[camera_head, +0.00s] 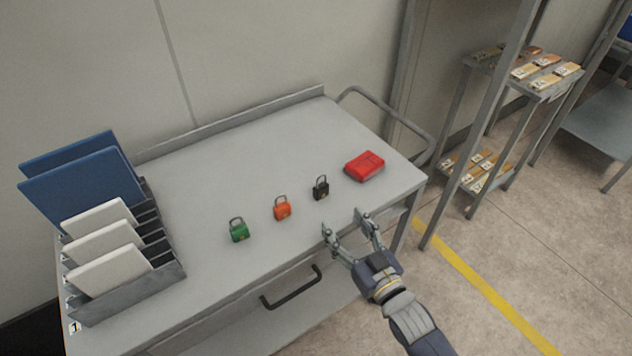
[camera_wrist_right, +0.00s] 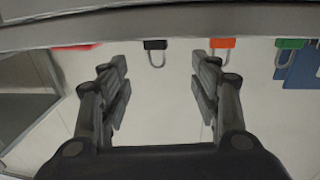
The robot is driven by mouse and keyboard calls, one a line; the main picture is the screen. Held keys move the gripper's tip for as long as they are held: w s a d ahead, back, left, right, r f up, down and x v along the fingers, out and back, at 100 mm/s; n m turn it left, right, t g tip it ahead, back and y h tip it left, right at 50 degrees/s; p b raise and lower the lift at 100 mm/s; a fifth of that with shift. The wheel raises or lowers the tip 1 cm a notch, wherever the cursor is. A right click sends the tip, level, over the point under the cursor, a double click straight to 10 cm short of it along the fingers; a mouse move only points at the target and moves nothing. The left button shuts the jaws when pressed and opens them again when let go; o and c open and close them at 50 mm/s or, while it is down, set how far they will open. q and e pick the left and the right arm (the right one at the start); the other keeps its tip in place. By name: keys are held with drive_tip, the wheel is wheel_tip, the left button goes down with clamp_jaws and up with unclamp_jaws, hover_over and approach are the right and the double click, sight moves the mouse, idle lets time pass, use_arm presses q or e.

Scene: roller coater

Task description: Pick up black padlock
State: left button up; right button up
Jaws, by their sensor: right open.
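The black padlock (camera_head: 321,189) stands upright on the grey cart top (camera_head: 235,165), third in a row after a green padlock (camera_head: 239,231) and an orange-red padlock (camera_head: 282,209). My right gripper (camera_head: 347,221) is open and empty at the cart's front edge, in front of the black padlock and slightly right of it, apart from it. In the right wrist view the black padlock (camera_wrist_right: 155,46) shows upside down beyond and between the open fingers (camera_wrist_right: 160,92), behind the cart edge. My left gripper is not in view.
A red case (camera_head: 365,166) lies right of the black padlock. A rack (camera_head: 150,285) with blue and white panels stands at the cart's left. A drawer handle (camera_head: 291,288) projects from the front. A metal shelf (camera_head: 540,85) stands at right.

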sight(335, 220)
drive_tip(key=x, duration=0.5)
drive_tip(key=shift+r+p, duration=0.1)
drive_tip(key=shift+p, duration=0.3)
drive_tip(key=shift+x, duration=0.8)
drive_tip(key=w, duration=0.2)
drive_tip(key=w+a+p, duration=0.1)
drive_tip(key=shift+w+r+p, duration=0.25)
drive_tip(key=shift+w+p, duration=0.05)
drive_tip(key=shift+w, duration=0.05)
drive_tip(key=shift+w+a, duration=0.35)
drive_tip(key=shift+w, duration=0.1)
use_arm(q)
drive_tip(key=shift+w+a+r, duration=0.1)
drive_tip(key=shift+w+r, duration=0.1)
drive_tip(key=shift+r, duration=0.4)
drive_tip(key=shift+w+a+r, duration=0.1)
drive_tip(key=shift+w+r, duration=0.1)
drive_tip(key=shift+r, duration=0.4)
use_arm(e)
drive_tip(key=shift+c, duration=0.2)
drive_tip(key=c, duration=1.3)
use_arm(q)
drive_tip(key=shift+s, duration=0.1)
